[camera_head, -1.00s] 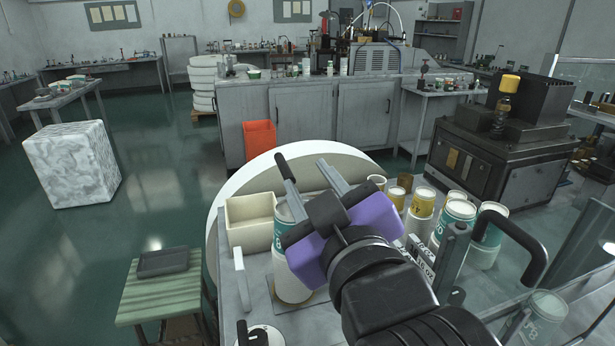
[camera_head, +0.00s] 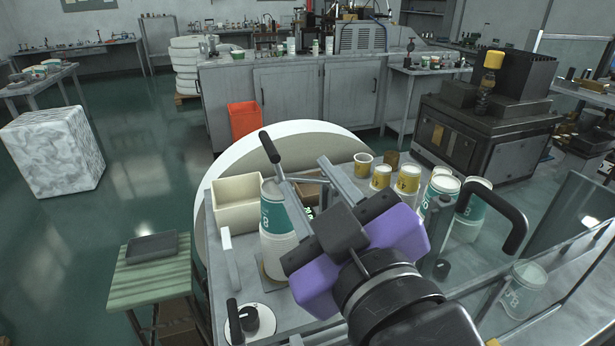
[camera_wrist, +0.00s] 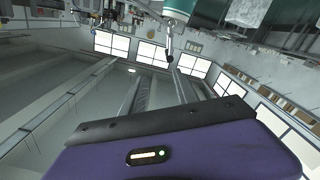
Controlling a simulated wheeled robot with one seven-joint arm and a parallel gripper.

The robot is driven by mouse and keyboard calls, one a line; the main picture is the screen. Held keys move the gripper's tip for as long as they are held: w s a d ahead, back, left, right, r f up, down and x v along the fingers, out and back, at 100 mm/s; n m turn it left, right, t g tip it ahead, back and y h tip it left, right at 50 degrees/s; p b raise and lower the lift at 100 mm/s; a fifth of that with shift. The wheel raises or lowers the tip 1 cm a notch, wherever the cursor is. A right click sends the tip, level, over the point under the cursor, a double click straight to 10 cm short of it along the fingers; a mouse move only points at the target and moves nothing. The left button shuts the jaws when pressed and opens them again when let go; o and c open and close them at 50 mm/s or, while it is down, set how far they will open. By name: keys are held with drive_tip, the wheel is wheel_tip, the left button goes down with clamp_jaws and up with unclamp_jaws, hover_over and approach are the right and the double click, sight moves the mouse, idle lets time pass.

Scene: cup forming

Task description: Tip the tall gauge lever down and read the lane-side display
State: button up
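The tall gauge lever (camera_head: 270,148) shows in the head view as a black grip on a thin metal rod, standing upright and leaning a little left. My gripper (camera_head: 303,172) has a purple body and two grey fingers, spread apart. The left finger overlaps the lever's rod in the picture, and I cannot tell whether they touch. A small display with green digits (camera_head: 309,212) shows between the fingers, partly hidden; its reading is too small to make out. The wrist view shows the purple gripper body (camera_wrist: 180,160) and a thin pale rod beyond it.
A cream bin (camera_head: 238,212) and a white-and-teal cup stack (camera_head: 277,225) stand left of my gripper. Several cups (camera_head: 408,180) stand to the right. A curved black handle (camera_head: 510,222) and glass panels border the right side. A dial (camera_head: 250,322) is at the front left.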

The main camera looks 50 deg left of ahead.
drive_tip(key=shift+s+d, duration=0.1)
drive_tip(key=shift+d, duration=0.1)
idle(0.3)
drive_tip(key=shift+c, duration=1.4)
drive_tip(key=shift+n+h, duration=0.3)
drive_tip(key=shift+n, duration=0.4)
drive_tip(key=s+a+f, duration=0.1)
drive_tip(key=f, duration=0.1)
drive_tip(key=s+a+f, duration=0.1)
drive_tip(key=f, duration=0.1)
drive_tip(key=s+a+f, duration=0.1)
drive_tip(key=f, duration=0.1)
drive_tip(key=shift+s+a, duration=0.1)
drive_tip(key=shift+a, duration=0.05)
clamp_jaws()
drive_tip(key=s+a+f+n+t, duration=0.3)
drive_tip(key=s+n, duration=0.1)
drive_tip(key=n, duration=0.8)
drive_tip(key=w+a+r+n+t+p, duration=0.1)
drive_tip(key=w+a+r+n, duration=0.3)
drive_tip(key=w, duration=0.4)
drive_tip(key=shift+w+a+r+p, duration=0.15)
drive_tip(key=shift+a+r+p, duration=0.7)
drive_tip(key=shift+a, duration=0.5)
